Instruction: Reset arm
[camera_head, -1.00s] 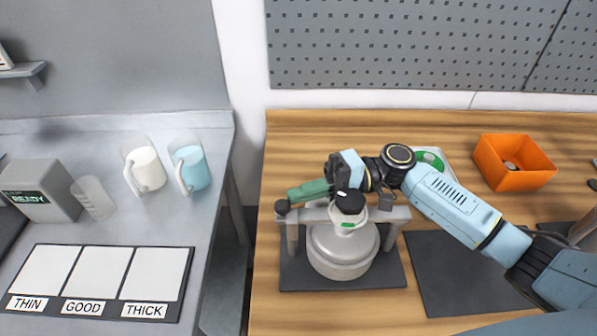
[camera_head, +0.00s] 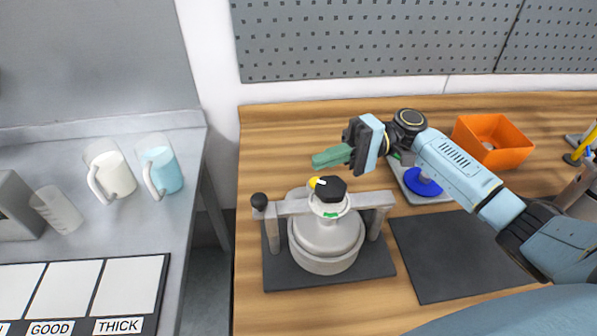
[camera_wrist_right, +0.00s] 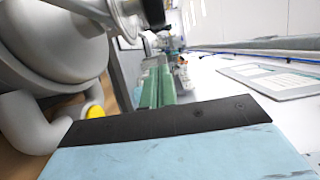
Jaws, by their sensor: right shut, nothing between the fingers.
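My right gripper (camera_head: 330,156) has green fingers, which are together with nothing between them. It is in the air above and behind the grey drum agitator (camera_head: 325,240), pointing left and clear of it. In the right wrist view the green fingers (camera_wrist_right: 157,88) point away from the camera, and the pale drum body (camera_wrist_right: 60,45) fills the left side. The drum has a black hexagonal knob (camera_head: 331,189) on top with a yellow tip beside it. A grey clamp frame with a black ball handle (camera_head: 259,201) spans the drum. My left gripper does not show.
A dark mat (camera_head: 450,255) lies right of the drum. A tray with a blue disc (camera_head: 422,184) is behind my right arm. An orange bin (camera_head: 492,139) stands at the back right. Left, a grey bench holds jugs (camera_head: 160,168) and labelled white panels (camera_head: 125,287).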

